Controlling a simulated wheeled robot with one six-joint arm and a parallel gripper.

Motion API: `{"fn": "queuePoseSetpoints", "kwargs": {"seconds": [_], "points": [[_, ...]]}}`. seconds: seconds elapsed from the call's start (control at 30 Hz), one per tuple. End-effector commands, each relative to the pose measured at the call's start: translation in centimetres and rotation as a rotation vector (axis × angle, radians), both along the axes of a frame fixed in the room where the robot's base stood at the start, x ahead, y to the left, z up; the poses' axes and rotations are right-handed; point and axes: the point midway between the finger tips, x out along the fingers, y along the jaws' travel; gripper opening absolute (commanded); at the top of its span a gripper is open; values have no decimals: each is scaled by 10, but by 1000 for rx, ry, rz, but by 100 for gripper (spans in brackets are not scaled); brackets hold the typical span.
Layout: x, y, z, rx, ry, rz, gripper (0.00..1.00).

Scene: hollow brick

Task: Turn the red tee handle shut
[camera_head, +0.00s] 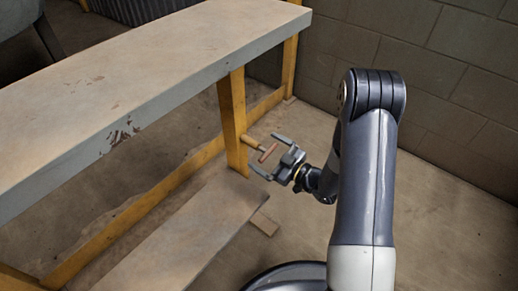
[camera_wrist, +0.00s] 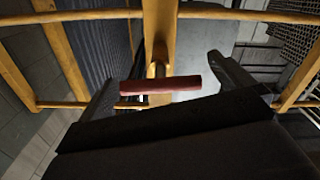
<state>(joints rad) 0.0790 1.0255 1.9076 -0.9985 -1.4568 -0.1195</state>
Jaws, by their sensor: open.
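The red tee handle (camera_head: 267,153) sits at the end of a short brass-coloured stem (camera_head: 252,142) that sticks out from a yellow table leg (camera_head: 232,120). My gripper (camera_head: 270,155) is open, with the handle between or just ahead of its two fingers. In the wrist view the red tee handle (camera_wrist: 160,86) lies nearly level across the picture, between the two dark fingers of my gripper (camera_wrist: 165,85). Gaps show between the bar's ends and the fingers. I cannot tell how deep the bar sits between them.
A long worn tabletop (camera_head: 130,85) runs above and left of the handle. A low plank (camera_head: 185,240) lies below it, close to my gripper. A yellow rail (camera_head: 130,215) runs near the floor. A block wall (camera_head: 430,70) stands behind; floor (camera_head: 440,220) at the right is clear.

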Motion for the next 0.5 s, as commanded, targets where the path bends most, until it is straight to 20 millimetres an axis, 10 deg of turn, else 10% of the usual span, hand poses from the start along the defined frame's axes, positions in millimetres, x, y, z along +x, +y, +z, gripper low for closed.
{"fn": "queuePoseSetpoints", "kwargs": {"seconds": [0.5], "points": [[22,28,0,-1,0,-1,100]]}}
